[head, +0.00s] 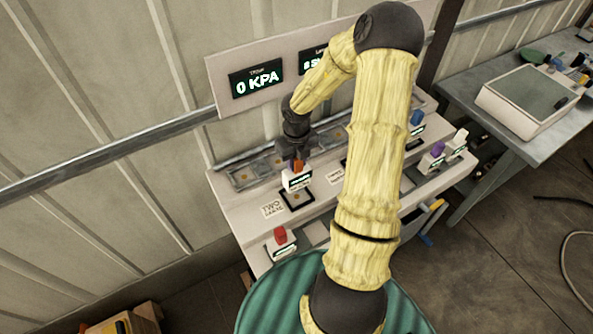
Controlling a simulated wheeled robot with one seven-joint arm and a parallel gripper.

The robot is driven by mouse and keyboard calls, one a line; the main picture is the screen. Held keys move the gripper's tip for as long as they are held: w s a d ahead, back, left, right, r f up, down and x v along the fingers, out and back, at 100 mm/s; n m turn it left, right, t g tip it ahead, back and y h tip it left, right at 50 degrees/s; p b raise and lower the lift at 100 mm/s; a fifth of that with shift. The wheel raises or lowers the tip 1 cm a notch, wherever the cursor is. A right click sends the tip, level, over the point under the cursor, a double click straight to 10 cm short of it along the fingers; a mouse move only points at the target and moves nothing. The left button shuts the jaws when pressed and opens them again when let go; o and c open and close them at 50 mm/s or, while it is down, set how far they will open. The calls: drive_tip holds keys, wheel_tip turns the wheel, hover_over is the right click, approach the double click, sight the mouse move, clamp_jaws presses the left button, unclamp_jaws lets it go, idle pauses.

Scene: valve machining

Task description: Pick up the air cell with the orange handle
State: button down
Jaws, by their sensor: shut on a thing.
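The air cell with the orange handle (297,179) is a small white block with a dark label and an orange grip on top. It is near the left part of the workbench, over a black-framed square pad (297,199). My gripper (298,163) is above it, shut on the orange handle. The cell seems to be just above the pad, but I cannot tell whether it still touches it. My fingers partly hide the handle.
A red-handled cell (281,243) stands at the front left. Blue (416,124), purple (434,157) and white (457,144) handled cells stand at the right. A panel reading 0 KPA (257,81) rises behind the bench (233,212). A side table (480,125) is at right.

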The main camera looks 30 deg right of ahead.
wheel_tip(320, 180, up, 4)
drive_tip(key=shift+r, duration=0.1)
drive_tip(key=shift+a, duration=0.1)
idle(0.6)
